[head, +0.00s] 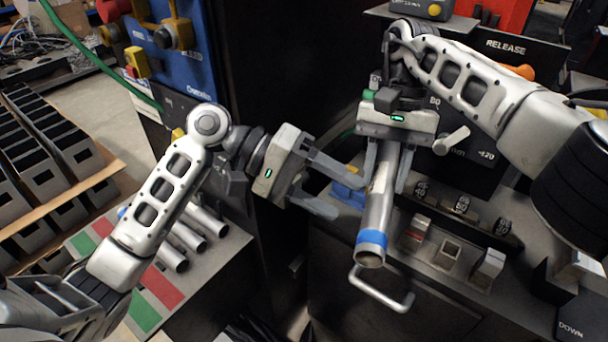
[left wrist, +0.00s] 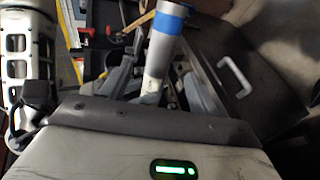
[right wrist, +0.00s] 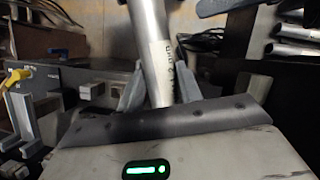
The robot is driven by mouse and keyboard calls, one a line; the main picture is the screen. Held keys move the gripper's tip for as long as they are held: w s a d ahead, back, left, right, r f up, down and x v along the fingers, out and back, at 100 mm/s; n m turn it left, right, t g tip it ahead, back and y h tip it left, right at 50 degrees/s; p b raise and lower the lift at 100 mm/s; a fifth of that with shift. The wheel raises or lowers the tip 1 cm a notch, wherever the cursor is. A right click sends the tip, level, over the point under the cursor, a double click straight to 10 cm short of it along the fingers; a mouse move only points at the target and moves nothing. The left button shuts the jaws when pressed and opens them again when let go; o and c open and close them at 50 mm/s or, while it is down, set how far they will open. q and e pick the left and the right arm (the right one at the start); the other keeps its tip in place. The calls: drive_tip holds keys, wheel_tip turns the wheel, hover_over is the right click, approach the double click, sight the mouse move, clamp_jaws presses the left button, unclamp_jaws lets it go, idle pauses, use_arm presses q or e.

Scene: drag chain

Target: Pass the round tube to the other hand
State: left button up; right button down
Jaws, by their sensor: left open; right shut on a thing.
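The round tube (head: 374,215) is a grey metal cylinder with a blue band near its lower end. My right gripper (head: 388,178) is shut on its upper part, and it hangs steeply, slightly tilted. My left gripper (head: 348,194) is open beside the tube on the left, its fingertips pointing at it. In the left wrist view the tube (left wrist: 163,48) appears between the open fingers; I cannot tell whether it is inside the jaws. In the right wrist view the tube (right wrist: 150,48) rises between the fingers, with a printed label on it.
Several similar tubes (head: 187,243) lie on a bench at the left, near red and green patches. A grey cabinet with a handle (head: 381,290) is below the held tube. A panel with small blocks (head: 447,252) is at the right. Black bins (head: 45,150) stand far left.

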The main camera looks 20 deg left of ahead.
sight(366, 210)
use_arm(q)
drive_tip(key=x, duration=0.6)
drive_tip(key=shift+d, duration=0.1)
clamp_jaws()
use_arm(e)
drive_tip(key=c, duration=0.9)
unclamp_jaws()
drive_tip(key=shift+o, duration=0.2)
